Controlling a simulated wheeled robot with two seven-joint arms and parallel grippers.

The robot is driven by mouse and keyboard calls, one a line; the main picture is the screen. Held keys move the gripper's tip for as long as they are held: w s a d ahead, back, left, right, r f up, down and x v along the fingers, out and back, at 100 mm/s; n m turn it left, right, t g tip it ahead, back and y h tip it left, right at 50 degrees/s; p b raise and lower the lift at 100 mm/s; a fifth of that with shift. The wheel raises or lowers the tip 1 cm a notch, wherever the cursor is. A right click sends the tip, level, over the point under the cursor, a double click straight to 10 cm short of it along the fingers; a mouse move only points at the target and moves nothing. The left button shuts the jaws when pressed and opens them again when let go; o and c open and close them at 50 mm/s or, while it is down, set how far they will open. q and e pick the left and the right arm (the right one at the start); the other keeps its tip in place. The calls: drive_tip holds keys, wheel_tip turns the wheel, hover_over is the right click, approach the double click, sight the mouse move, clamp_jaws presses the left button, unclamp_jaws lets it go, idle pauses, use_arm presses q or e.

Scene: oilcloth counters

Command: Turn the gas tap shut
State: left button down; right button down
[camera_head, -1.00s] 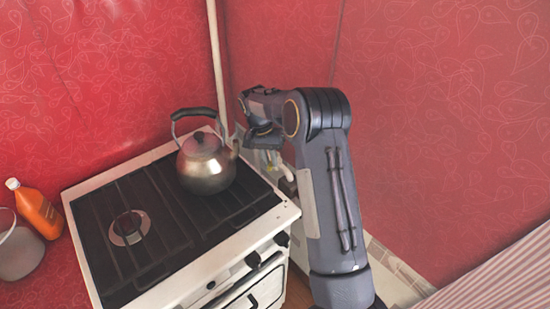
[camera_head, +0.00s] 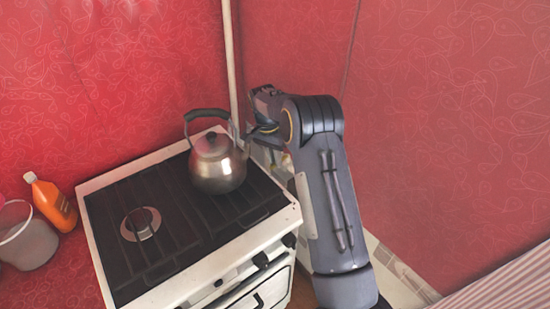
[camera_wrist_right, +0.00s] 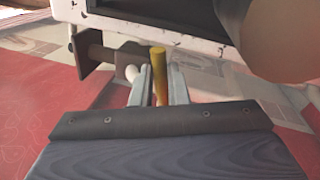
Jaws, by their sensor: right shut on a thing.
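The gas tap shows in the right wrist view as a yellow lever (camera_wrist_right: 159,74) pointing up the picture, beside a small white rounded part (camera_wrist_right: 131,73). My right gripper (camera_wrist_right: 160,82) has its two fingers on either side of the lever and is shut on it. In the head view my right gripper (camera_head: 277,150) is low behind the stove's right side, beside the kettle. My own arm hides most of the tap there. My left gripper is in neither view.
A white stove (camera_head: 232,258) with a black top carries a steel kettle (camera_head: 218,172) close to my right wrist. A pale pipe (camera_head: 230,60) rises up the red wall. An orange bottle (camera_head: 54,205) and a bucket (camera_head: 27,240) stand left of the stove.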

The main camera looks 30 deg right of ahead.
drive_tip(key=c, duration=1.4)
unclamp_jaws()
wheel_tip(320, 180, up, 8)
drive_tip(key=w, duration=0.1)
drive_tip(key=shift+w+a+f+b, duration=0.15)
drive_tip(key=shift+w+a+b, duration=0.1)
drive_tip(key=shift+b, duration=0.05)
